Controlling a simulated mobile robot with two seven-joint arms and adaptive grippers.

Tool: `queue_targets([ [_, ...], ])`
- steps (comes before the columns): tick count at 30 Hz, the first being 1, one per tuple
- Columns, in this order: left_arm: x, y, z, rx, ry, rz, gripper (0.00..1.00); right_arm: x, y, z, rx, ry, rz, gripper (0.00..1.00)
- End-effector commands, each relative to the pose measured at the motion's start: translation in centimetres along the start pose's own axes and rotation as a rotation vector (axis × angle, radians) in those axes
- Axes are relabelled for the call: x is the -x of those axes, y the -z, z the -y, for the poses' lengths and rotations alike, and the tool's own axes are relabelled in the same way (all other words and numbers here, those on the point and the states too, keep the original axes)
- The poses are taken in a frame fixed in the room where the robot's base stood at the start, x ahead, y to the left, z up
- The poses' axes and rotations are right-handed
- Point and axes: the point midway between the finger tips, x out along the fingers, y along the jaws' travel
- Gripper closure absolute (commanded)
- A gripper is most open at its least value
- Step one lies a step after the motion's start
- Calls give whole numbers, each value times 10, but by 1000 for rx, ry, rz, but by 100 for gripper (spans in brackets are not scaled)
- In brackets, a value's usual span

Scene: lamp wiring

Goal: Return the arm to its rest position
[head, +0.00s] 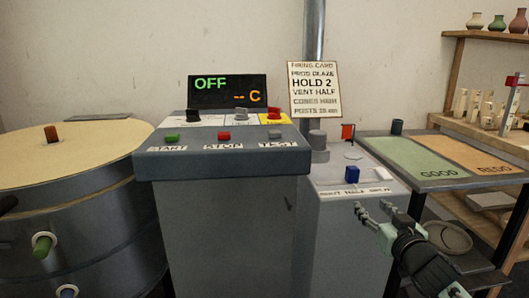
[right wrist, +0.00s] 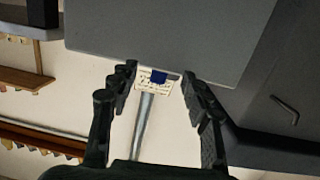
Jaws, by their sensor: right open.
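My right gripper (head: 375,210) is at the lower right of the head view, in front of the grey side box (head: 340,235). Its fingers are spread and nothing is between them. In the right wrist view the two dark fingers (right wrist: 158,82) stand apart, with a grey panel beyond them. My right forearm runs down to the bottom right, in front of the side table's legs. My left gripper is not recognisable; only a small dark shape shows at the left edge.
The control console (head: 225,160) reads OFF and has several buttons. A blue switch (head: 352,174) is on top of the side box. A round kiln (head: 60,165) stands left. The side table with GOOD (head: 410,155) and REDO (head: 480,155) mats and wooden shelves (head: 455,75) are right.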

Motion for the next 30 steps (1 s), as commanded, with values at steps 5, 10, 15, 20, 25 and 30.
queue_targets([
  [5,0,0,0,0,-1,0,25,40,-126,0,44,-79,292,52],
  [10,-1,-1,0,0,-1,1,25,108,-239,7,105,-107,603,52],
  [15,-2,-2,-1,0,-2,2,25,194,-327,21,157,-77,900,52],
  [20,-4,-3,-1,0,-3,5,25,260,-374,34,187,-27,1097,52],
  [25,-6,-4,-1,0,-3,7,25,291,-391,40,199,4,1185,52],
  [30,-5,-2,-1,0,-3,4,25,294,-393,41,201,8,1194,52],
])
